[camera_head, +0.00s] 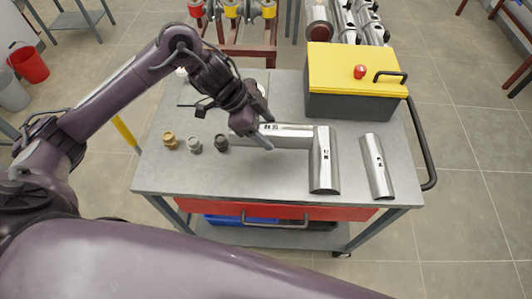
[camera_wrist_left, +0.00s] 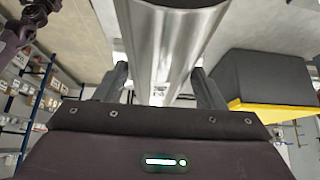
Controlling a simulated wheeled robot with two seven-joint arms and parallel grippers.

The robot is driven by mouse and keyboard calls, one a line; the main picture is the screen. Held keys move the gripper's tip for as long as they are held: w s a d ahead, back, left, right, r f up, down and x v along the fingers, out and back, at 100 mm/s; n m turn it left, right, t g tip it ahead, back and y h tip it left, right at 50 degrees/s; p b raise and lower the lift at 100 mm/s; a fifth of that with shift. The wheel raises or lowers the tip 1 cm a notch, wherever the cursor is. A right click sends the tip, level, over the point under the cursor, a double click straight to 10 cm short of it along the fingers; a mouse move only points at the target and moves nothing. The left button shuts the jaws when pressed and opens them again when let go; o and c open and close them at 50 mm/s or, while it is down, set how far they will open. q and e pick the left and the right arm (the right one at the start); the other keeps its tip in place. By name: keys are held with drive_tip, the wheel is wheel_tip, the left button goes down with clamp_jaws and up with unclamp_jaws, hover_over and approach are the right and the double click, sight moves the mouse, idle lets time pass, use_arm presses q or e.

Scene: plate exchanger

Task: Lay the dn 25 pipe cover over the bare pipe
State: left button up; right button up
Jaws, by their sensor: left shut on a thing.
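A long silver half-shell pipe cover (camera_head: 287,137) lies crosswise at the middle of the grey cart top (camera_head: 262,179). Its dark lettering is too small to read surely. My left gripper (camera_head: 262,138) is at its left part and shut on it. In the left wrist view the shiny hollow shell (camera_wrist_left: 172,45) runs up between the fingers (camera_wrist_left: 163,88). Two more silver covers lie lengthwise, one (camera_head: 323,165) at the held cover's right end and one (camera_head: 377,167) farther right. I cannot pick out the bare pipe with certainty. My right gripper is out of view.
A yellow-lidded box (camera_head: 340,68) stands at the cart's back right. Several small fittings (camera_head: 194,144) stand at the left. Shiny pipes (camera_head: 345,22) and red-framed valves (camera_head: 232,12) are beyond the cart. The cart's front middle is clear.

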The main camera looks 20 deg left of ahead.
use_arm(q)
hover_over(273, 160)
drive_tip(key=a, duration=0.2)
drive_tip(key=f, duration=0.6)
drive_tip(key=shift+s, duration=0.4)
drive_tip(key=shift+f+p, duration=0.35)
drive_tip(key=shift+f, duration=2.4)
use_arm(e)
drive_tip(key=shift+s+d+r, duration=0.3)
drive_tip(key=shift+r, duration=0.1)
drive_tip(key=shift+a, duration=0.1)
use_arm(q)
drive_tip(key=o, duration=1)
drive_tip(key=shift+f, duration=0.1)
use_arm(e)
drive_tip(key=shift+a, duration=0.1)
use_arm(q)
drive_tip(key=b+v, duration=0.2)
drive_tip(key=v, duration=1)
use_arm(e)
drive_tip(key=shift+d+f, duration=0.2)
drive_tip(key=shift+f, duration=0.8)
